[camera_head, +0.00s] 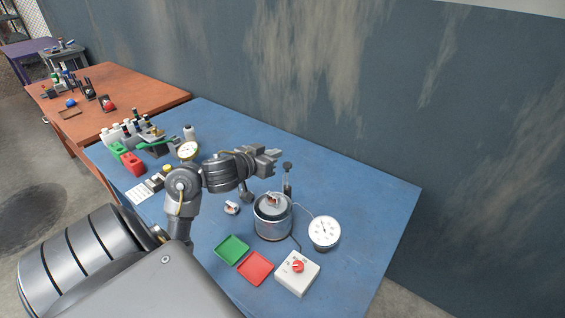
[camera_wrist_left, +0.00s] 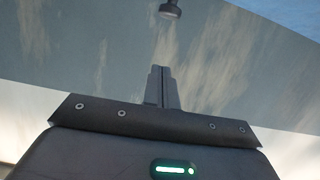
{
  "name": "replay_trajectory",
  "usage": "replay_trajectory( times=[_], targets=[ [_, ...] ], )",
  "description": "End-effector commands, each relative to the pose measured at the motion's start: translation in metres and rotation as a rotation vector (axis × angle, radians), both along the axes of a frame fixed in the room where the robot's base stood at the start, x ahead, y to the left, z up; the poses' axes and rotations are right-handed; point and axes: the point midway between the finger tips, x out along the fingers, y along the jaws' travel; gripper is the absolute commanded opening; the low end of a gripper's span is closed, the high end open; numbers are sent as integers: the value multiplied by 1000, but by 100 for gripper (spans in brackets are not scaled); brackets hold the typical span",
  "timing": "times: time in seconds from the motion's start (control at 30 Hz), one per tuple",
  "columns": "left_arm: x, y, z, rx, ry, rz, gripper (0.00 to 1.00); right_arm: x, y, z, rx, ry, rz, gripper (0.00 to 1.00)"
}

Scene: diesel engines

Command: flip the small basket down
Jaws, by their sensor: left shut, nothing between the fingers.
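A metal pot (camera_head: 272,222) stands on the blue table, with a dark top and a small part with a red-brown tip (camera_head: 272,199) on it. I cannot clearly tell which part is the small basket. A thin upright rod with a black knob (camera_head: 287,166) stands behind the pot. My left gripper (camera_head: 277,156) is above the table, behind the pot and close to the knob, touching nothing that I can see. In the left wrist view its fingers (camera_wrist_left: 160,86) are together and empty, and a dark round knob (camera_wrist_left: 170,11) shows beyond them. My right gripper is out of view.
A white dial gauge (camera_head: 324,232) and a white box with a red knob (camera_head: 297,273) stand right of the pot. Green (camera_head: 232,249) and red (camera_head: 255,268) trays lie in front. Bottles and tools crowd the left end. A wall (camera_head: 400,110) is behind.

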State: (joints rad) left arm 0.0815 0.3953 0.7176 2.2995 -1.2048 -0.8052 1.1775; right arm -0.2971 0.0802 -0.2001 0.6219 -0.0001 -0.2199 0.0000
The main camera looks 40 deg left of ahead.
Motion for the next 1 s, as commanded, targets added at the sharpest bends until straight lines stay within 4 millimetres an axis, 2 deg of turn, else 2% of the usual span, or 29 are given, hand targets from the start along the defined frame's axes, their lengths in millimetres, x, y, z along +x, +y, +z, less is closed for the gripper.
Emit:
replay_trajectory(
  times=[0.1,0.23,0.3,0.5,1.0],
  targets=[
    [25,2,-10,-8,-3,0,0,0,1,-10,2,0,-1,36],
    [48,5,-17,-5,-2,0,0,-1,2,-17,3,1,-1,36],
    [45,5,-32,-6,2,2,0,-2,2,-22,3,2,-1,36],
    [44,4,-50,-1,2,2,0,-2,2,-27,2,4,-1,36],
    [45,3,-57,0,2,-1,0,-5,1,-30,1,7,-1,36]
  ],
)
